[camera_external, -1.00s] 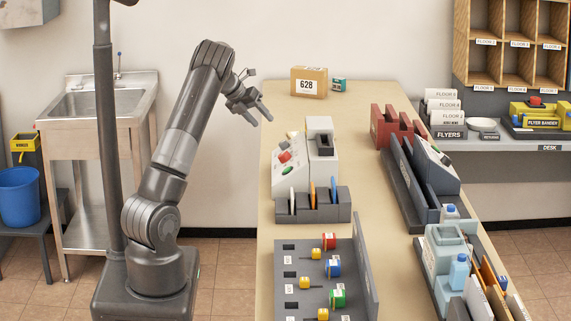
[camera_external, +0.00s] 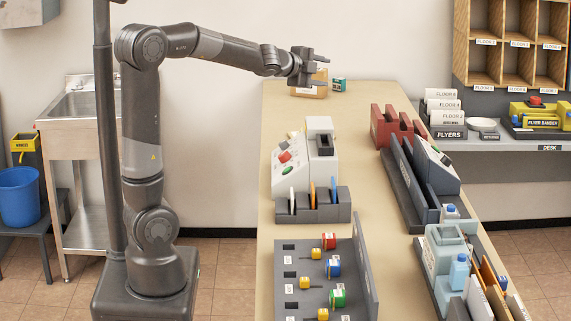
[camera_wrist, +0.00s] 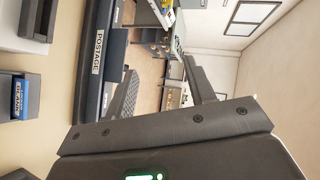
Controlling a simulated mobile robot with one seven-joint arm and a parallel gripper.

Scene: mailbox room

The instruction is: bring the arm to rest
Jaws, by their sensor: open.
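My arm (camera_external: 225,50) stands beside the long table, with its lower links upright and its forearm reaching out to the right. My gripper (camera_external: 322,70) is open and empty, held above the far part of the table and in front of the cardboard box (camera_external: 310,90), which it partly hides. In the wrist view, a dark gripper finger (camera_wrist: 200,80) shows in the middle, with nothing held.
The table (camera_external: 365,210) holds a grey-white machine (camera_external: 320,160), a rack of coloured spools (camera_external: 300,265), a red holder (camera_external: 390,127) and a pale blue bin (camera_external: 435,250). A sink (camera_external: 80,105) stands behind my arm. Space above the table is open.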

